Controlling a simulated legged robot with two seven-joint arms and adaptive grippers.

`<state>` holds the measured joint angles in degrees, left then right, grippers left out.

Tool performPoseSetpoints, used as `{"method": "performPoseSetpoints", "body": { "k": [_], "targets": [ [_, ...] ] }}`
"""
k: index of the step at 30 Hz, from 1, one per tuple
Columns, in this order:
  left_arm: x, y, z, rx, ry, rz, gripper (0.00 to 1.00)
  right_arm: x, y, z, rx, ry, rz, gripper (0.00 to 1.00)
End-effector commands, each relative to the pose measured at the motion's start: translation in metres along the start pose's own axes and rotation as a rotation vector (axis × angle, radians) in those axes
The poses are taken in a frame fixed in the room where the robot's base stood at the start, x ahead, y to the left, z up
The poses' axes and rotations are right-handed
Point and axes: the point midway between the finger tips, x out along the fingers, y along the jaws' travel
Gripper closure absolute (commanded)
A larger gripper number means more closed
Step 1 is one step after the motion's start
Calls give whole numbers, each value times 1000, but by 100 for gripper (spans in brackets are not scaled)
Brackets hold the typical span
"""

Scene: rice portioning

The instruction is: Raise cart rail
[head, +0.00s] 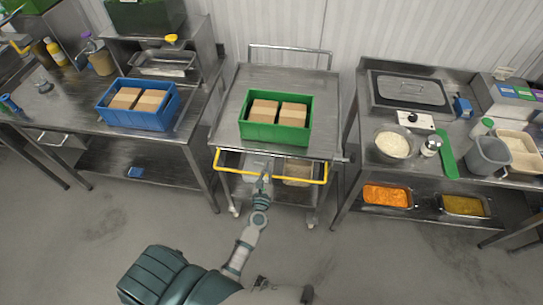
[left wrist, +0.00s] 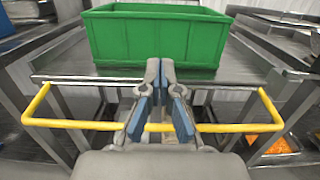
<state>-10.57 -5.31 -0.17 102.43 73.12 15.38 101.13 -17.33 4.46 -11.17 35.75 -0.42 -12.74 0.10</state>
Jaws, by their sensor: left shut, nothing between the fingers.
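The steel cart (head: 228,125) stands in the middle, with a yellow rail (head: 300,181) along its near side, below the top's front edge. The rail is U-shaped and also shows in the left wrist view (left wrist: 85,124), crossing behind my fingers. My left gripper (head: 266,168) is at the middle of the rail, and in the left wrist view (left wrist: 161,72) its fingers are shut with nothing between them. The fingers overlap the rail in the picture; I cannot tell whether they touch it. My right gripper is not in view.
A green crate (head: 276,133) with brown boxes sits on the cart top. It looms ahead in the left wrist view (left wrist: 157,38). A table with a blue crate (head: 139,120) stands left. A table with a rice bowl (head: 394,143) stands right. The floor in front is clear.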

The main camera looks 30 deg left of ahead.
Motion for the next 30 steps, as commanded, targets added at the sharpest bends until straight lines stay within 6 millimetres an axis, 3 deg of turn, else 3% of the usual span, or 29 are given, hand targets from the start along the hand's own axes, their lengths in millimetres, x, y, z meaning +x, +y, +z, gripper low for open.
{"method": "performPoseSetpoints", "body": {
  "k": [3, 7, 17, 20, 23, 26, 30],
  "targets": [
    [-23, 3, -2, 1, 3, -1, 100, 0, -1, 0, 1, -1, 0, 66],
    [-39, 3, -2, 1, 2, 0, 100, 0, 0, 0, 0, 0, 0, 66],
    [-47, 0, -1, 5, 1, -1, 100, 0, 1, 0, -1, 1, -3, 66],
    [-49, -4, -16, 82, 24, -24, 100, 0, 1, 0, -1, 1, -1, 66],
    [-58, -17, -59, 317, 83, -101, 100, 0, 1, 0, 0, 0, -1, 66],
    [-82, -32, -128, 687, 159, -252, 100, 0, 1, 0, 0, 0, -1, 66],
    [-138, -42, -232, 1234, 221, -555, 100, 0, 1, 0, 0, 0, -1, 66]
  ]
}}
